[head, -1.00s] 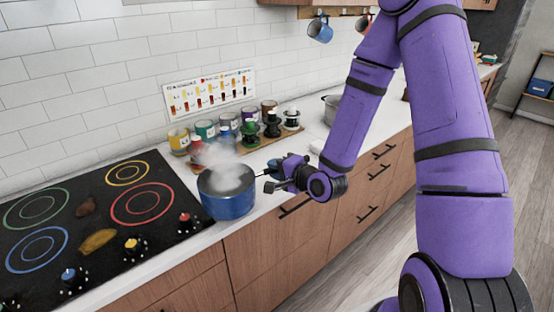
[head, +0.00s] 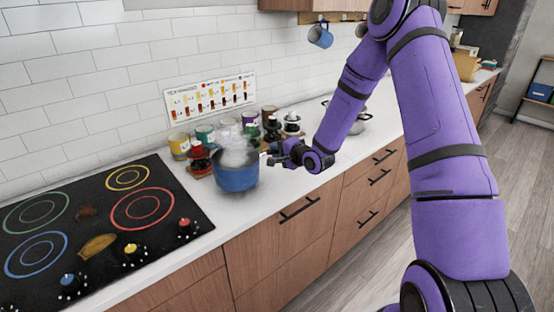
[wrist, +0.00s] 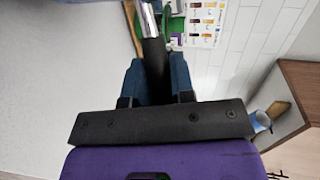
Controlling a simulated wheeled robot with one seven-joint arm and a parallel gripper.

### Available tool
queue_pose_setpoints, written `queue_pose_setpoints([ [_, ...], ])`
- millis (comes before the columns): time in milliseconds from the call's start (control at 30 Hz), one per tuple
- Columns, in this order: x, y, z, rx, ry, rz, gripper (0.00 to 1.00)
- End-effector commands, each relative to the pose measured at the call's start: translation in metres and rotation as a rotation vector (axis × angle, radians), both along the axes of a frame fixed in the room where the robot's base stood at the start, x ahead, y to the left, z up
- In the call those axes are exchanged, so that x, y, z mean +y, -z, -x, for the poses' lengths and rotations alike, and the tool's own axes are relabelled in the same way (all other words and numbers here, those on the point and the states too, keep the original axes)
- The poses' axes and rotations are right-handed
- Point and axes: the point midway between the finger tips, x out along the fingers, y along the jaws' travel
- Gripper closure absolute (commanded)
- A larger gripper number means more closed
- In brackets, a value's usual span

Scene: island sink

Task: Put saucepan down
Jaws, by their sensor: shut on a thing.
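A blue saucepan (head: 236,178) with a dark inside gives off white steam. It is upright at the white counter (head: 207,208), to the right of the cooktop; I cannot tell whether its base touches the counter. My gripper (head: 275,155) is just right of the pan, shut on its handle. In the wrist view my gripper's blue fingers (wrist: 157,82) close on both sides of the dark saucepan handle (wrist: 154,58). The pan's body is mostly out of the wrist view.
The black cooktop (head: 165,232) with coloured rings lies at left. Several colourful jars (head: 205,134) and a red-topped pot (head: 199,160) stand behind the pan. A metal pot (head: 357,122) stands further right. Free counter lies in front of the pan.

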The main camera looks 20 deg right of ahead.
Motion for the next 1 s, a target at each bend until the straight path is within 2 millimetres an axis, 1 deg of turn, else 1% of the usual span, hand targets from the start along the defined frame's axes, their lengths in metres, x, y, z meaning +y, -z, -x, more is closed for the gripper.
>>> queue_pose_setpoints([
  [300, 0.001, 0.032, 0.0, 0.0, -0.001, -0.002, 1.0],
  [700, 0.0, 0.037, 0.0, 0.0, 0.0, -0.002, 1.0],
  [733, 0.0, 0.037, 0.0, 0.001, 0.0, -0.001, 0.7],
  [767, 0.0, 0.037, 0.0, 0.001, 0.0, -0.001, 0.63],
  [800, 0.0, 0.037, 0.0, 0.001, 0.0, -0.001, 0.54],
  [833, 0.0, 0.037, 0.0, 0.001, 0.0, -0.001, 0.51],
  [1000, 0.0, 0.037, 0.0, 0.001, 0.0, -0.001, 0.51],
])
